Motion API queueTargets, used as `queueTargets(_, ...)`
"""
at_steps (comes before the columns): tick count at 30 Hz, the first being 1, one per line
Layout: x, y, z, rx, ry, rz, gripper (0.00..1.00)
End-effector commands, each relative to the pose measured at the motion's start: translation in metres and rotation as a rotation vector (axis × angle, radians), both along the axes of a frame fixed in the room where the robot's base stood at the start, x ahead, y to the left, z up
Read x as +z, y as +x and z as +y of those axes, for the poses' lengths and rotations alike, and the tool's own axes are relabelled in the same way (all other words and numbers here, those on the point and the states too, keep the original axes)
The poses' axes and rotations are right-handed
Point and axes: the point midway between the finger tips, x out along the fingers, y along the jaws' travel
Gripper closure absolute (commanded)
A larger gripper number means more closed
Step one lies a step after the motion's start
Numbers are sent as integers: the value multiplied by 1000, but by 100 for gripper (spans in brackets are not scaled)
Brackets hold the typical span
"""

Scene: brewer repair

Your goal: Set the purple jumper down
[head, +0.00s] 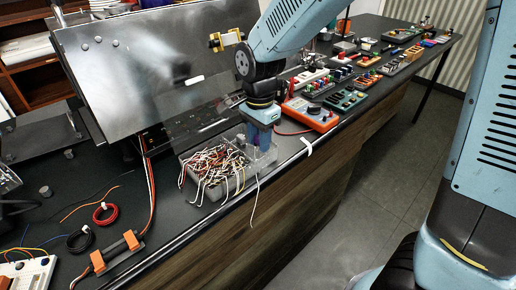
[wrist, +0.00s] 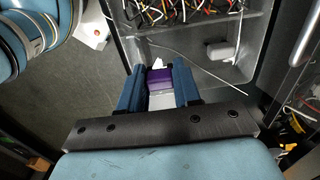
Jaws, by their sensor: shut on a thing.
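The purple jumper (wrist: 160,78) is between the two blue fingers of my gripper (wrist: 159,84) in the wrist view. It has a white part at its far end. My gripper is shut on it. In the head view my gripper (head: 261,142) points down at the right part of a grey compartment bin (head: 262,158). The jumper cannot be made out there. In the wrist view the fingertips are over the near part of the bin (wrist: 212,72). I cannot tell whether the jumper touches the bin.
Tangled wires (head: 215,165) fill the bin's left part, and one white wire (head: 255,205) hangs over the bench edge. An orange meter (head: 310,115) stands right of the bin. A large metal panel (head: 150,65) rises behind. The bench's front edge is close to the bin.

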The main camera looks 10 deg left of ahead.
Motion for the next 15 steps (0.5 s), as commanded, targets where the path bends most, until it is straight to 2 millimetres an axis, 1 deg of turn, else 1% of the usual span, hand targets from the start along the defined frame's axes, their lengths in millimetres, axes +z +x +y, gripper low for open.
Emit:
queueTargets(7,-10,6,5,1,-2,1,100)
queueTargets(12,-33,5,5,2,-3,3,100)
queueTargets(15,-40,5,5,1,-2,1,100)
